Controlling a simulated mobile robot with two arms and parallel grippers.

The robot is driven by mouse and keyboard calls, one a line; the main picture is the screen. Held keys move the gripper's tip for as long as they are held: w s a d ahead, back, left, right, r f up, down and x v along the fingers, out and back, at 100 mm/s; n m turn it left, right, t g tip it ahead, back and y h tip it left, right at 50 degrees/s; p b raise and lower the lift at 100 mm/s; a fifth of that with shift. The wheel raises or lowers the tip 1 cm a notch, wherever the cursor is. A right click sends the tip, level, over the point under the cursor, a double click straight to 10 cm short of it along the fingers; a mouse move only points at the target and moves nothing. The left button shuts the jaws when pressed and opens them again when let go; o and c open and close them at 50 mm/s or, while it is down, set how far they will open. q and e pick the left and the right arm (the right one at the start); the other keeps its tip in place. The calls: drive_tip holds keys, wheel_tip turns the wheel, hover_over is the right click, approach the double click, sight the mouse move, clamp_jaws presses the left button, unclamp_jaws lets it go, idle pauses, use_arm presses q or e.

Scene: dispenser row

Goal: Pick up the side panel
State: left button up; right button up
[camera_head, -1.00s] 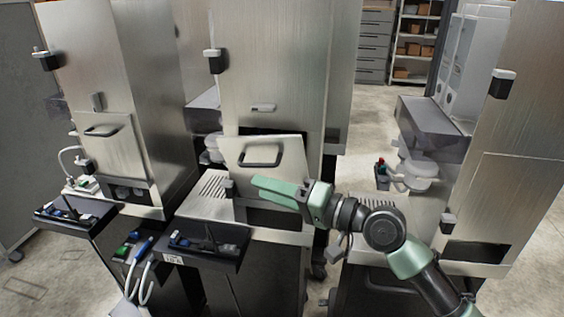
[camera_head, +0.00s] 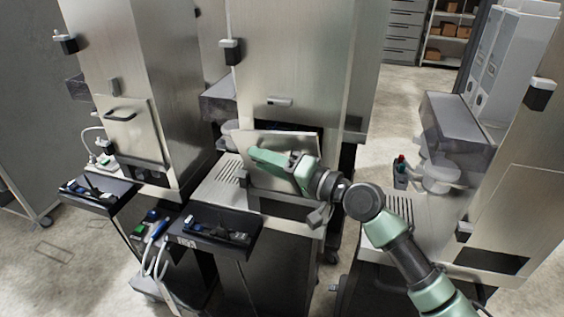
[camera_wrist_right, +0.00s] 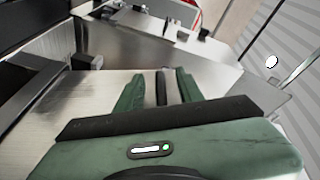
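The side panel (camera_head: 270,180) is a brushed-metal plate on the front of the middle dispenser cabinet. A dark gap shows along its top edge. My right gripper (camera_head: 265,159) is in front of the panel and covers its handle in the head view. In the right wrist view my green fingers (camera_wrist_right: 160,90) are apart, one on each side of the dark handle bar (camera_wrist_right: 162,88), with small gaps visible between bar and fingers. The panel surface (camera_wrist_right: 95,90) fills the area behind the fingers there. My left gripper is not in view.
A black tray (camera_head: 213,231) juts out below the panel on the left. A similar cabinet with a handled panel (camera_head: 130,131) stands at left, and another cabinet (camera_head: 520,210) stands at right. Floor (camera_head: 385,105) shows between the middle and right cabinets.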

clamp_jaws()
drive_tip(key=shift+r, duration=0.1)
idle(1.2)
drive_tip(key=shift+r, duration=0.1)
